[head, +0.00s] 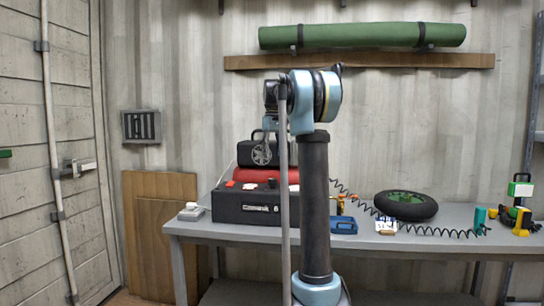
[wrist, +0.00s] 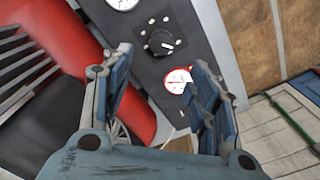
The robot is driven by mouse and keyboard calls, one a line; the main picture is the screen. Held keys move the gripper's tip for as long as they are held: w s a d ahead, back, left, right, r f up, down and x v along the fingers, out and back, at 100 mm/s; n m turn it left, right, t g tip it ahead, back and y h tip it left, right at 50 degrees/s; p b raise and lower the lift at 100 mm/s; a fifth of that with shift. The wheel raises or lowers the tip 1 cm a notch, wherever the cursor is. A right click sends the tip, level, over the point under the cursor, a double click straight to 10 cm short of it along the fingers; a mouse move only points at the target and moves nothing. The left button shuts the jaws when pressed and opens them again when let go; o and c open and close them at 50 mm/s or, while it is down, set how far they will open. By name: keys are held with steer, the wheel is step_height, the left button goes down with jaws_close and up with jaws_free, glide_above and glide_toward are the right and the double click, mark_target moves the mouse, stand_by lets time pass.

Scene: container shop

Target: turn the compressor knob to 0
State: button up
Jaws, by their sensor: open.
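The compressor (head: 245,204) stands on the left part of the workbench, a black box with a red tank (head: 258,175) on it, partly hidden by my arm. In the wrist view its dark panel carries a black round knob (wrist: 160,42) with a white pointer mark and small scale marks around it; I cannot read the setting. A white gauge (wrist: 122,3) and a red-rimmed gauge (wrist: 178,80) sit on the same panel. My gripper (wrist: 160,75) is open and empty, with its fingers apart over the panel and the knob beyond the fingertips. In the head view my gripper is mostly hidden by my arm.
The grey workbench (head: 455,217) also bears a black-and-green wheel (head: 405,205), a coiled black hose (head: 445,232), a blue box (head: 344,225) and a small white device (head: 192,211). A door stands at left.

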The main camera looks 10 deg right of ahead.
step_height(320, 180, up, 5)
steer(key=m, duration=0.8)
glide_above(273, 179)
steer(key=f, duration=1.7)
steer(key=shift+w, duration=0.35)
steer(key=shift+c, duration=0.3)
steer(key=c, duration=1)
